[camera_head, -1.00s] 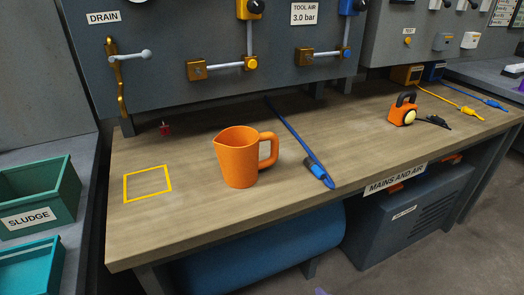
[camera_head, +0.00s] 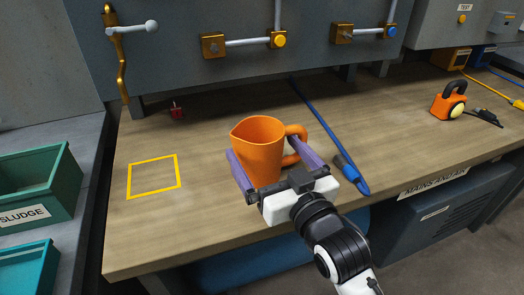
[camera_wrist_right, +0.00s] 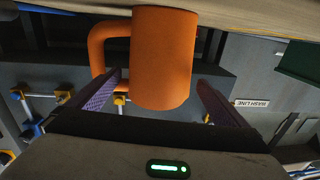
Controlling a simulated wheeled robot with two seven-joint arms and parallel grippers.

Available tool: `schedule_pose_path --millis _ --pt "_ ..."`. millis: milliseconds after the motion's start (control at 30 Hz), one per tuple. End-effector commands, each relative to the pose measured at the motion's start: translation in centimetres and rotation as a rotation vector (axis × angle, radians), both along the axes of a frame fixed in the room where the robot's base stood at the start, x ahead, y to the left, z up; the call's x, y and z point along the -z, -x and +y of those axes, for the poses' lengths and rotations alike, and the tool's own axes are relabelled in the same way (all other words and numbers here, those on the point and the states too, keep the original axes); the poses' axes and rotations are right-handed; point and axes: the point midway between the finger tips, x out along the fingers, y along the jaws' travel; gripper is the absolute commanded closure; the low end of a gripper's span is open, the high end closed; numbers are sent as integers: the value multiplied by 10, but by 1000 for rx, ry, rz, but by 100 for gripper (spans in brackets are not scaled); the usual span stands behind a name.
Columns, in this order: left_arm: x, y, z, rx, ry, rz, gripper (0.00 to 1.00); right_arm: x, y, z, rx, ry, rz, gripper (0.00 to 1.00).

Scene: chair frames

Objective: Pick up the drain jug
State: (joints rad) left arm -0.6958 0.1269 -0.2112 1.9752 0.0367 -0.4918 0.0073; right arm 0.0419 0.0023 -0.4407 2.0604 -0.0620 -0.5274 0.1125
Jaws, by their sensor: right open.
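The orange drain jug (camera_head: 259,147) stands upright on the wooden bench, its handle to the right. My right gripper (camera_head: 262,165) is at the jug with its purple fingers open, one on the left side of the body and one on the right near the handle. In the right wrist view the jug (camera_wrist_right: 163,60) is between the two spread fingers of my right gripper (camera_wrist_right: 160,95), with a visible gap on each side. My left gripper is not in view.
A yellow square outline (camera_head: 129,180) marks the bench (camera_head: 150,235) left of the jug. An orange device (camera_head: 448,103) sits farther right. A green bin (camera_head: 62,192) stands left.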

Motion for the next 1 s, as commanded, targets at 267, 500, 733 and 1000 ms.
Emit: schedule_pose_path --millis 267,500,733,1000 --pt "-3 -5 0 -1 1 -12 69 -4 -32 12 0 -1 0 2" --pt "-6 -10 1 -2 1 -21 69 -3 -33 12 0 -1 0 2" --pt "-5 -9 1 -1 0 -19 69 -3 -33 12 0 -1 1 41" --pt "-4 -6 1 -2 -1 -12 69 -5 -33 12 0 -2 -1 50"
